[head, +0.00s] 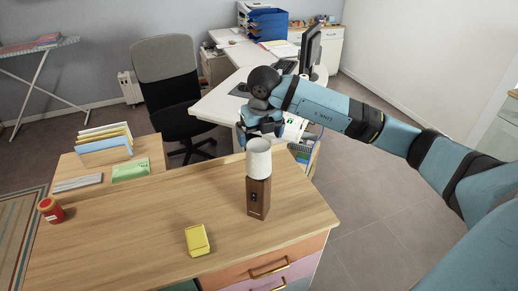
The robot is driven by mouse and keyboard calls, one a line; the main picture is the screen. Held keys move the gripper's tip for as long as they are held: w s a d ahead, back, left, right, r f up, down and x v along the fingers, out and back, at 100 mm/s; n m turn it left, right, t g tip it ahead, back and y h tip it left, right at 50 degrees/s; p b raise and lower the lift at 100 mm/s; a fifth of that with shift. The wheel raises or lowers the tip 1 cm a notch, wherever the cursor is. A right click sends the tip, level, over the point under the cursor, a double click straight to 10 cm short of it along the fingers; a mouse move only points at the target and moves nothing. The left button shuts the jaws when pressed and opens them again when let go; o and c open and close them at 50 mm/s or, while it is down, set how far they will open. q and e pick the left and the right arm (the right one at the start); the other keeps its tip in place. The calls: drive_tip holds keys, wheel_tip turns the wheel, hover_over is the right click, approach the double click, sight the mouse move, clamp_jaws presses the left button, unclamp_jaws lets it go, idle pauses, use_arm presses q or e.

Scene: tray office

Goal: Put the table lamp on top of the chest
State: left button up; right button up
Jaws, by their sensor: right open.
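The table lamp (258,192) has a white cylindrical shade and a dark brown block base. It stands upright on the wooden top of the chest (150,235), near its right side. The chest has coloured drawers, orange and pink, with brass handles. My right gripper (261,132) is open and points down, just above and behind the lampshade in the view. The shade's top edge overlaps the gripper's lower part, so I cannot tell if they touch. My left gripper is not in view.
A yellow box (197,240) and a red jar (51,210) are on the chest top. Behind stand a low wooden unit with folders (104,150), an office chair (168,85) and a white desk (218,104) with a monitor (310,48). Floor on the right is clear.

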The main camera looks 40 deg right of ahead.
drive_tip(key=shift+s+r, duration=0.15)
drive_tip(key=shift+r, duration=1)
drive_tip(key=shift+s+r, duration=0.15)
drive_tip(key=shift+r, duration=1)
drive_tip(key=shift+a+f, duration=0.1)
drive_tip(key=s+a+f+m+t+y+p, duration=0.1)
drive_tip(key=s+a+y, duration=0.3)
drive_tip(key=a+y, duration=0.35)
drive_tip(key=s+a+f+m+y+p, duration=0.1)
drive_tip(key=s+a+y+p, duration=0.15)
drive_tip(key=a+y, duration=0.5)
drive_tip(key=s+a+f+m+t+y+p, duration=0.15)
drive_tip(key=s+a+y, duration=0.3)
drive_tip(key=a, duration=0.55)
drive_tip(key=s+d+f+m+t+h+p, duration=0.1)
drive_tip(key=s+d+f+m+t+h, duration=0.1)
drive_tip(key=s+f+m+h, duration=0.2)
drive_tip(key=s+d+f+m+t+h+p, duration=0.1)
drive_tip(key=s+f+m+h, duration=0.4)
drive_tip(key=f+m, duration=0.6)
drive_tip(key=s+d+f+m+t+h+p, duration=0.1)
drive_tip(key=s+d+f+m+t+h, duration=0.2)
drive_tip(key=m, duration=0.8)
wheel_tip(320, 180, down, 5)
drive_tip(key=s+d+h, duration=0.2)
drive_tip(key=h, duration=0.2)
drive_tip(key=shift+s+d+r+m+t, duration=0.2)
drive_tip(key=shift+d+m+t, duration=0.05)
drive_tip(key=shift+m+t, duration=0.1)
